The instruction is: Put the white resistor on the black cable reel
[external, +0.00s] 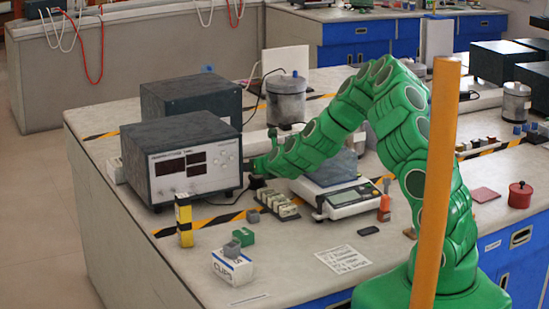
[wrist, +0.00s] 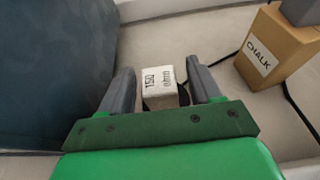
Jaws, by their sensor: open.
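The white resistor (wrist: 160,80), a small pale block printed "150 ohm", is between the fingers of my gripper (wrist: 160,82) in the wrist view. The fingers are open, with a gap on each side of it. A dark rounded edge (wrist: 184,96) shows under and beside the resistor; it looks like the black cable reel, mostly hidden. In the external view my gripper (external: 257,172) is low over the bench, just right of the front instrument. The resistor cannot be made out there.
The dark instrument (external: 180,160) stands close left of my gripper. A brown chalk box (wrist: 272,48) with a grey thing on it is to the right in the wrist view. A tray of pale blocks (external: 277,205) and a scale (external: 345,200) stand nearby. A thin black cable crosses the bench.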

